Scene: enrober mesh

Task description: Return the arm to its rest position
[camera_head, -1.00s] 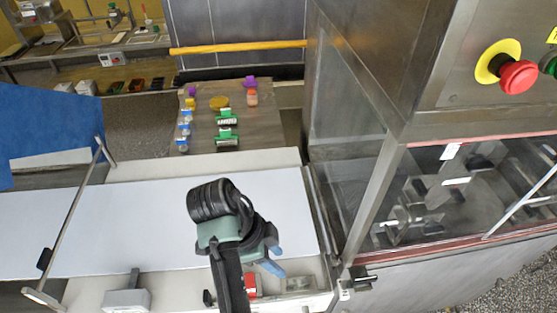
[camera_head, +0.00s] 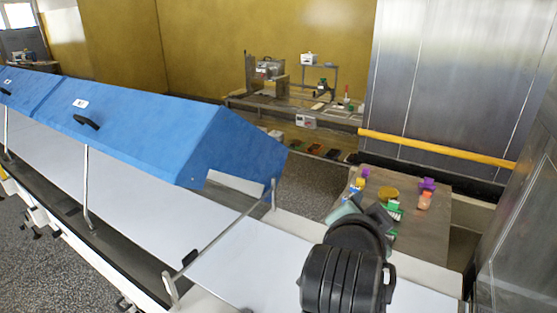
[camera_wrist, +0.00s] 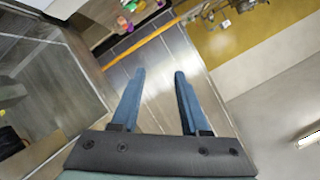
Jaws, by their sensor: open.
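My gripper (camera_wrist: 160,75) shows in the wrist view with its two blue fingers apart and nothing between them. It points out into the room, toward the metal wall panels and the yellow wall. In the head view my dark arm rises at the lower right, over the white conveyor belt (camera_head: 243,262). The fingers are not clear in the head view.
A blue hood (camera_head: 150,125) covers the belt at left. A small table (camera_head: 425,235) with several coloured items stands behind my arm. A yellow rail (camera_head: 437,146) crosses the metal panels (camera_head: 450,80). A steel machine wall (camera_head: 520,230) is close at right.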

